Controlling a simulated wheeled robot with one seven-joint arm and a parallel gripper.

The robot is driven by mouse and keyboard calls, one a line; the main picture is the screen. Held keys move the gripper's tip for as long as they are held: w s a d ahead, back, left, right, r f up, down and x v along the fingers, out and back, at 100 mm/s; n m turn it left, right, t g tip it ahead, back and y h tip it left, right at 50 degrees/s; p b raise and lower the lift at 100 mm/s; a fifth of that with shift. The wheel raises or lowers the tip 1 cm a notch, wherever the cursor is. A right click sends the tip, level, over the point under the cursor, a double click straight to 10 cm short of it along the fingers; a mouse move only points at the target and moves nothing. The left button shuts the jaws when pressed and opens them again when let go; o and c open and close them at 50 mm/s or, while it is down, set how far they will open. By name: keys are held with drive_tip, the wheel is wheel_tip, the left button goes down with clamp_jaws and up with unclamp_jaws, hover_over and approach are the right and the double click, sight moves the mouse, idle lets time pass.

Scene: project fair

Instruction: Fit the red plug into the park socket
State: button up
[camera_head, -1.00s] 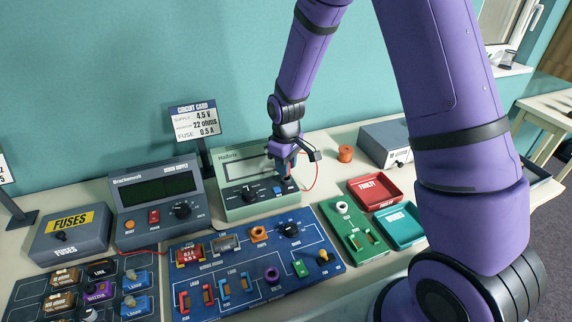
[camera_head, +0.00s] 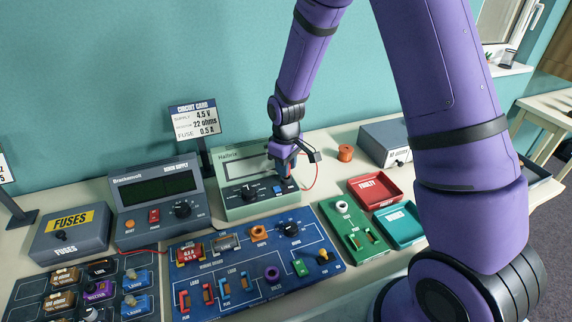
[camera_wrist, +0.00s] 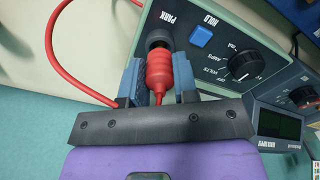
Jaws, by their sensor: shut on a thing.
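My gripper (camera_head: 283,177) is over the right part of the green meter (camera_head: 232,208). In the wrist view my gripper (camera_wrist: 160,80) is shut on the ribbed red plug (camera_wrist: 158,72), with one blue-grey finger on each side. The plug's front end points at the dark round park socket (camera_wrist: 159,38), beside the PARK lettering. The plug is in line with the socket and at its mouth or partly in it; how deep I cannot tell. A red lead (camera_wrist: 75,80) loops to the left. In the head view the fingers mostly hide plug and socket.
A blue HOLD button (camera_wrist: 201,36) and a black dial (camera_wrist: 243,65) sit close to the socket. The bench supply (camera_head: 158,205) stands left of the meter, the blue circuit board (camera_head: 215,283) in front. An orange spool (camera_head: 345,153) and red tray (camera_head: 374,190) are to the right.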

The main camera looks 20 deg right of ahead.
drive_tip(key=shift+f, duration=0.6)
idle(0.6)
drive_tip(key=o, duration=1.5)
drive_tip(key=shift+r, duration=4)
